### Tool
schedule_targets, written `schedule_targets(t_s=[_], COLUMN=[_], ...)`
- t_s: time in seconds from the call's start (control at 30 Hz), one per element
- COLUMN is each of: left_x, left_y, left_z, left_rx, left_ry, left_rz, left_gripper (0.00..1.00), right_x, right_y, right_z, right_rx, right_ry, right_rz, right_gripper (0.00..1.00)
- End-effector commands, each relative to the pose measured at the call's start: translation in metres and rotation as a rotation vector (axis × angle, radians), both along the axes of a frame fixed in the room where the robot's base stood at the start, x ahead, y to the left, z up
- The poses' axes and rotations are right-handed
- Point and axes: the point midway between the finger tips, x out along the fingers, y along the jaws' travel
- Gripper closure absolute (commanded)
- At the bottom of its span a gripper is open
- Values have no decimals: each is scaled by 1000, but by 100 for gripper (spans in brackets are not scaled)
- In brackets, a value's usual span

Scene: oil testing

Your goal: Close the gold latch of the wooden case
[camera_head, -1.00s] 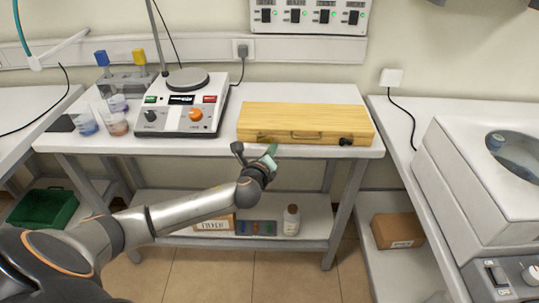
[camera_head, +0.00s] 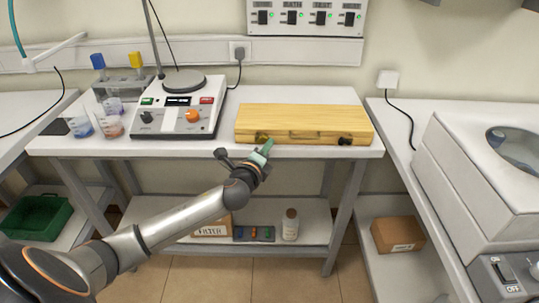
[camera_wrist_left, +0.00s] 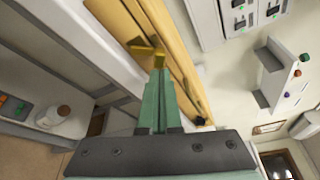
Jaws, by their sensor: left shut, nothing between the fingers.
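The wooden case (camera_head: 300,118) lies on the white table with its lid down and its handle (camera_head: 304,134) on the front face. A gold latch (camera_head: 262,138) shows at the left of that face. In the left wrist view the gold latch (camera_wrist_left: 139,44) sticks out from the case front. My left gripper (camera_head: 267,144) is shut and empty, with its green fingertips (camera_wrist_left: 158,58) right beside the latch; I cannot tell if they touch. A dark latch (camera_head: 345,141) shows at the right of the front face. My right gripper is not in view.
A heating device (camera_head: 180,115) with knobs stands left of the case. Small beakers (camera_head: 110,127) stand farther left. A lower shelf (camera_head: 310,228) under the table holds a bottle (camera_head: 290,224). A large white machine (camera_head: 475,180) stands at the right.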

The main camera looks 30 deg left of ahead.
Motion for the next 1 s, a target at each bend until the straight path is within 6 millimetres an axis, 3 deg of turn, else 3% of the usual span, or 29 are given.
schedule_targets(t_s=[0.3,1.0], left_x=[-1,-3], left_y=[2,5], left_z=[1,6], left_rx=[-99,-263], left_ry=[-58,-154], left_rz=[0,-1], left_gripper=[100,100], right_x=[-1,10], right_y=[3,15], right_z=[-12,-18], right_rx=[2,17], right_ry=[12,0], right_rz=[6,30], right_gripper=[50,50])
